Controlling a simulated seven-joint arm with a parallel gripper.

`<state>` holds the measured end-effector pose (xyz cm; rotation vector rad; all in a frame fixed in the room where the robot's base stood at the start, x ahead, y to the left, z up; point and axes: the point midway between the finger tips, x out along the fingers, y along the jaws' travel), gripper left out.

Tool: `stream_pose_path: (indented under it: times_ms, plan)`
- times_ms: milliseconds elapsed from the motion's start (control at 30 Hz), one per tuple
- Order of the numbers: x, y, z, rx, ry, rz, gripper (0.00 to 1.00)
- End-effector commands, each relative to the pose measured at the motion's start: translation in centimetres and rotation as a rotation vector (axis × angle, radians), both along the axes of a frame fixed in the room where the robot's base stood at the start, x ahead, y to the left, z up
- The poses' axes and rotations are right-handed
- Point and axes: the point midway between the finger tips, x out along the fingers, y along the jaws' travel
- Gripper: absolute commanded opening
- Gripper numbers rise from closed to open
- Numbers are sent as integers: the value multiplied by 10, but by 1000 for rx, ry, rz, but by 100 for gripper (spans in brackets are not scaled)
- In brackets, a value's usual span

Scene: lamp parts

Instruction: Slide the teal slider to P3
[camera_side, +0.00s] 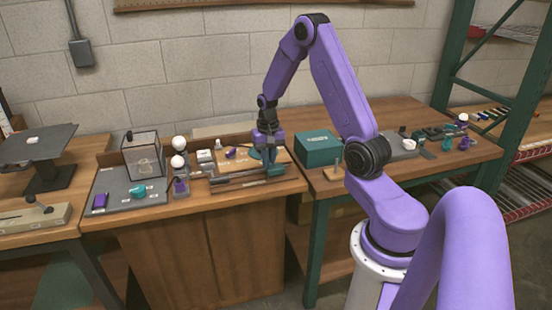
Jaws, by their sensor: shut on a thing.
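My gripper (268,149) points down over the right part of the workbench, at the right end of a long grey rail (234,180). Teal shows right at and below the fingertips. I take this to be the teal slider (275,168), with my gripper shut on it. The slider is at the right part of the rail. The fingers and the contact are small and partly hidden. I cannot read any P3 mark along the rail.
A teal box (318,148) stands just right of the gripper. To the left are a clear case (143,155), white balls on a stand (178,152), a purple block (100,201) and a teal part (138,191) on a grey mat (117,203).

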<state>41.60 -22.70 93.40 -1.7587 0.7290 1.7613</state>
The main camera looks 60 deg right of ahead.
Motion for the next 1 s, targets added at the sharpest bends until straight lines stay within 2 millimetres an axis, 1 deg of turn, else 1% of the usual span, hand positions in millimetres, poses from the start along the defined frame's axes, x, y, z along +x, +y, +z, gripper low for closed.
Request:
stream_pose_path:
  times_ms: [33, 100, 233, 367, 600, 633, 667, 700, 1000]
  plan:
    - [9, 9, 0, -1, -2, 6, 0]
    - [18, 18, 0, -1, -4, 4, 0]
    - [30, 29, 0, -1, -3, 2, 0]
    - [34, 34, 0, -1, -3, 0, 0]
    - [34, 34, 0, -1, -4, 0, 0]
    - [34, 34, 0, -1, -4, 0, 18]
    - [34, 34, 0, -1, -4, 0, 27]
    - [34, 34, 0, -1, -4, 0, 40]
    - [34, 34, 1, -1, -2, 0, 40]
